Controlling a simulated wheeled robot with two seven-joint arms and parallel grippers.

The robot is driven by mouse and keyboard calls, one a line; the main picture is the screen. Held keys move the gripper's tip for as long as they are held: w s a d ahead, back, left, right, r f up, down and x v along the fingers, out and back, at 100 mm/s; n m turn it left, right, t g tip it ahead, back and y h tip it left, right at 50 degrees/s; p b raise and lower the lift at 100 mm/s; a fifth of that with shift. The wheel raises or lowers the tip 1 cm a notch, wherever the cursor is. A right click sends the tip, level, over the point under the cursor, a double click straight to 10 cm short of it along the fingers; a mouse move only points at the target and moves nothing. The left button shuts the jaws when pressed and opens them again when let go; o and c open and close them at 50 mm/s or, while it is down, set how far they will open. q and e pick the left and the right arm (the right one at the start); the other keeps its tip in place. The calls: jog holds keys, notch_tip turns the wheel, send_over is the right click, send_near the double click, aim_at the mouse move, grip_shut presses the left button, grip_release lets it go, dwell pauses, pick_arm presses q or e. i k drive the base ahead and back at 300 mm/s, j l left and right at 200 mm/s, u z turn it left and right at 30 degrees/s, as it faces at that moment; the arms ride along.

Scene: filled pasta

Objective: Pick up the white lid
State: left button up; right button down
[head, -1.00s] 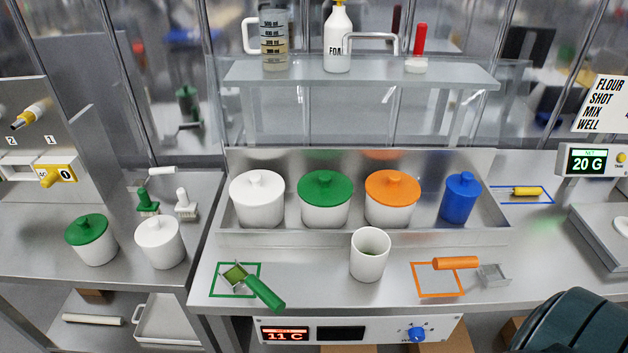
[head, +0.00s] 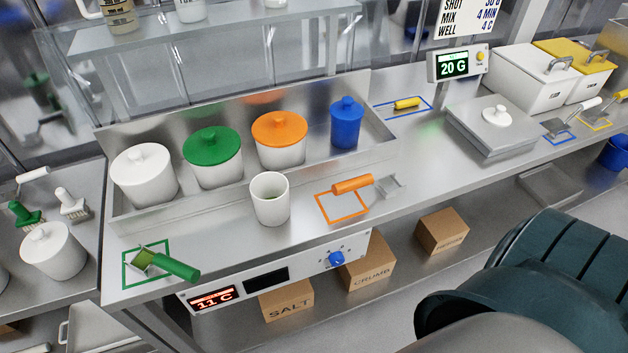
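A round white lid (head: 496,117) with a knob lies on the steel plate of the scale (head: 490,140) at the right, with no pot seen under it. Other white lids sit on the white pot (head: 146,180) at the left end of the steel tray and on the white pot (head: 53,252) at the far left. Neither of my grippers shows in the head view.
The tray (head: 352,165) also holds pots with green (head: 212,145) and orange (head: 279,130) lids and a blue canister (head: 346,125). A green-handled scoop (head: 170,264) and an orange-handled scoop (head: 352,184) lie in front. Lidded bins (head: 535,80) stand beyond the scale. A dark teal ribbed object (head: 560,270) fills the lower right.

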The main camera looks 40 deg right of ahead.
aim_at(497, 116)
jog(key=z, duration=2.2)
jog(key=u, duration=1.45)
jog(key=l, duration=0.65)
jog(key=i+l, duration=0.15)
jog(key=l, duration=0.5)
jog(key=u, duration=0.05)
